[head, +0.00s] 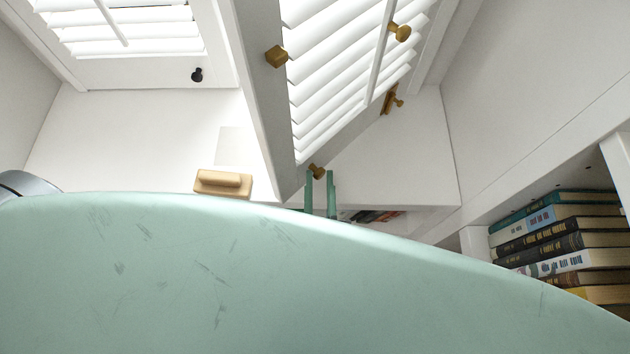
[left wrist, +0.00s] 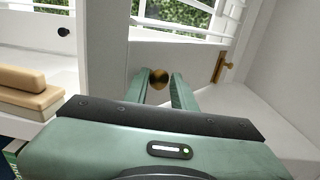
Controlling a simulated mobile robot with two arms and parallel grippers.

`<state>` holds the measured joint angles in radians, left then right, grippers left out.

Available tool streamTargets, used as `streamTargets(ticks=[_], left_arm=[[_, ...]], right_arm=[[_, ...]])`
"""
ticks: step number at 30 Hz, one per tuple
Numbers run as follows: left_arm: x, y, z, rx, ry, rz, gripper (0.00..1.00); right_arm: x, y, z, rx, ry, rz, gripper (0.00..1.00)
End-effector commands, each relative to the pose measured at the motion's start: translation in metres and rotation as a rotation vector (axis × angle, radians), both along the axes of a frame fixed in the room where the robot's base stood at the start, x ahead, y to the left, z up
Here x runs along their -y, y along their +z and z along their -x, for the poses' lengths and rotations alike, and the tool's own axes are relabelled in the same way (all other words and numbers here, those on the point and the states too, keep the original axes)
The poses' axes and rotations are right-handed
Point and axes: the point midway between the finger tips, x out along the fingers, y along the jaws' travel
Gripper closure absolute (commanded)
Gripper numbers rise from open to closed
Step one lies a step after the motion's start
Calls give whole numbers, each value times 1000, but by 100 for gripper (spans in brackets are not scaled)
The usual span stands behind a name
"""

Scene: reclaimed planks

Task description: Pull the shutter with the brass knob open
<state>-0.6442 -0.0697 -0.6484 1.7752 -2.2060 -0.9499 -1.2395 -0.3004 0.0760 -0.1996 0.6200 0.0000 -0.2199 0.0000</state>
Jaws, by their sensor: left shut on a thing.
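The shutter with the brass knob (head: 316,171) is a white louvred panel (head: 284,150) and stands swung out at an angle from the window wall. My left gripper (head: 320,190) is shut on the brass knob near the panel's lower corner. In the left wrist view the knob (left wrist: 158,79) shows between the two green fingertips (left wrist: 159,84). Another white shutter (head: 150,72) at the upper left has a black knob (head: 197,75). My right gripper is not in view. My large green arm link hides the lower part of the head view.
A tan wooden block-like object (head: 222,184) lies on the white sill left of the gripper. Several stacked books (head: 560,240) fill a shelf at the right. A brass latch (head: 390,101) sits beyond the panel. White slanted walls close in on the right.

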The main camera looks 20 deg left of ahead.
Motion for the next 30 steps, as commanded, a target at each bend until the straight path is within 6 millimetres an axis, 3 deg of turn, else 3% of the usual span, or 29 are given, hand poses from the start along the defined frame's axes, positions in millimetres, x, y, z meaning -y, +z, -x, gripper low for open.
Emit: streamTargets(ticks=[1,2,3,12,30], left_arm=[[12,9,-8,19,-34,14,100],[12,9,-8,19,-34,14,66],[12,9,-8,18,-34,13,55],[12,8,-8,17,-36,9,54],[11,8,-8,16,-36,7,54]], right_arm=[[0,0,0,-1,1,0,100],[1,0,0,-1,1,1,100],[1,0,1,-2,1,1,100],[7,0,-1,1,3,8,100],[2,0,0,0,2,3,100]])
